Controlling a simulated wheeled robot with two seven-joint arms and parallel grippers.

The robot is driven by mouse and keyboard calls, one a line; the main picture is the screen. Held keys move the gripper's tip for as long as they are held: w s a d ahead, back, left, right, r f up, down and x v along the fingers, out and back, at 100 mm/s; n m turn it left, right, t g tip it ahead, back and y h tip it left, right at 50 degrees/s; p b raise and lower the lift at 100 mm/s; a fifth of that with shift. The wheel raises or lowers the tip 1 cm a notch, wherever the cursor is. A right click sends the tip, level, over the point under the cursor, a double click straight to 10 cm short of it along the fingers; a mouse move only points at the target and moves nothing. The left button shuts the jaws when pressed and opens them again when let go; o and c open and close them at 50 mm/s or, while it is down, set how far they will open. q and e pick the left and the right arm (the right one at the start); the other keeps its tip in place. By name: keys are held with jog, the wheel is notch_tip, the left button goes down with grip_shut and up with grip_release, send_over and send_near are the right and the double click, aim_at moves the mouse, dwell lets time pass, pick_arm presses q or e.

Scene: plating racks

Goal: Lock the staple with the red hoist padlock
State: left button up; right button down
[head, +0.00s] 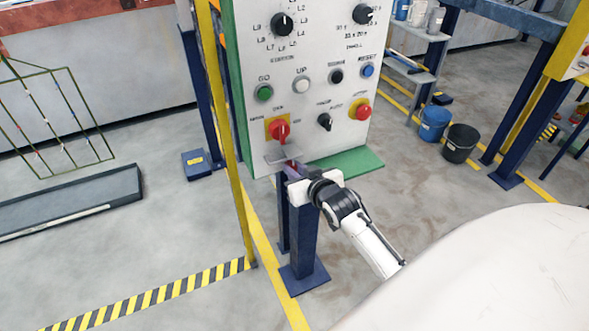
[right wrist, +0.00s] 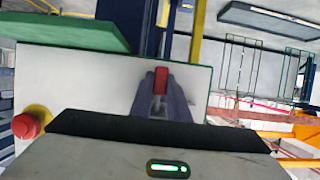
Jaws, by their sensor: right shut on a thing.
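The red padlock (right wrist: 161,80) shows as a small red block between the fingers of my right gripper (right wrist: 160,100) in the right wrist view. In the head view my right gripper (head: 293,171) is shut on it at the lower edge of the control panel, and only a bit of red shows. A grey bracket (head: 282,154) juts from the panel just above the fingertips, below a red rotary switch (head: 279,130). I cannot make out the staple itself, nor whether the shackle touches or passes through anything. My left gripper is not in view.
The grey control panel (head: 318,112) has several knobs and buttons, with a green ledge (head: 345,165) at its lower right. A yellow post (head: 232,130) stands at left and a blue post (head: 303,240) below. Buckets (head: 460,142) stand at the right; the floor in front is clear.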

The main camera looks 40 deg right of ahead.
jog(key=shift+f, duration=0.15)
jog(key=c, duration=1.6)
grip_release()
jog(key=v, duration=1)
jog(key=shift+s, duration=0.15)
jog(key=shift+a, duration=0.1)
jog(key=s+a+f+n+g+y, duration=0.1)
jog(key=s+a+f, duration=0.5)
jog(key=s+a+f+n+g+y, duration=0.2)
jog(key=s+a+f, duration=0.4)
jog(key=a, duration=0.1)
jog(key=s+a+f+n+g+y, duration=0.1)
jog(key=s+a+f+y, duration=0.1)
jog(key=s+a+f, duration=0.4)
jog(key=shift+a+f+n+g, duration=0.3)
jog(key=shift+a+f+n, duration=0.1)
jog(key=shift+a+f, duration=0.15)
